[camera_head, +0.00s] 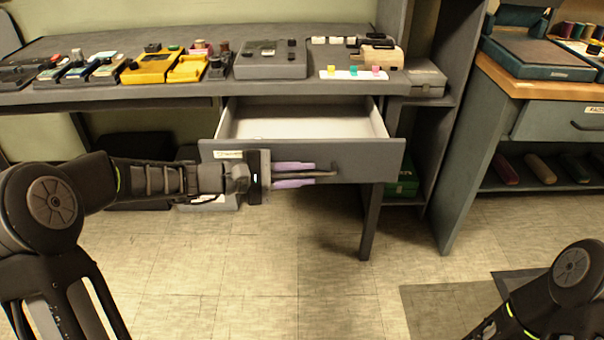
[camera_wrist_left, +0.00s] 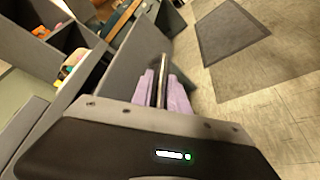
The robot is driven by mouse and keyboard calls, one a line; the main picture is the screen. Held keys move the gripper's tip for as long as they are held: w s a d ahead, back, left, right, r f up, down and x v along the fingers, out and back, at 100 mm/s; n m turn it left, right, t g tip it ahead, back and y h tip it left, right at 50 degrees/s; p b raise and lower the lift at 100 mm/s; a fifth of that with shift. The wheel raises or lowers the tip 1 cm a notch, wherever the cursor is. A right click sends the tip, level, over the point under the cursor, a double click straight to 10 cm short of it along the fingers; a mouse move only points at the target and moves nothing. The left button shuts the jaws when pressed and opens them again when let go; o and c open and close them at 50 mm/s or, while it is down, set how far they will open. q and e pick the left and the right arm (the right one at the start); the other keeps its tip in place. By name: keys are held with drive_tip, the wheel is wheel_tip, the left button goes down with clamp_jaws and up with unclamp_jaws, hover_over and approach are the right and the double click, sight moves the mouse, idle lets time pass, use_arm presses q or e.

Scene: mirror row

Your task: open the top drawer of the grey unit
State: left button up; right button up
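The grey unit's drawer (camera_head: 370,163) under the worktop is pulled well out, and its pale, empty-looking inside (camera_head: 300,122) shows. Its dark bar handle (camera_head: 328,174) runs across the front and also shows in the left wrist view (camera_wrist_left: 162,72). My left gripper (camera_head: 312,174) reaches in from the left, with one purple finger above the handle and one below it. The fingers are close on the bar and appear shut on it. In the left wrist view, the bar lies between the two fingers (camera_wrist_left: 163,80). My right gripper is out of view; only part of that arm shows.
Several small devices, including yellow ones (camera_head: 150,67) and a grey box (camera_head: 270,60), stand on the grey worktop (camera_head: 215,92). A blue-grey bench with a wooden edge (camera_head: 540,88) stands at the right. The floor in front of the drawer (camera_head: 300,270) is clear.

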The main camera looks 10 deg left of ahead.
use_arm(q)
drive_tip(key=p+v, duration=0.1)
drive_tip(key=v, duration=0.6)
drive_tip(key=shift+s+a+p, duration=0.25)
drive_tip(key=shift+a+p, duration=0.05)
drive_tip(key=shift+p, duration=0.05)
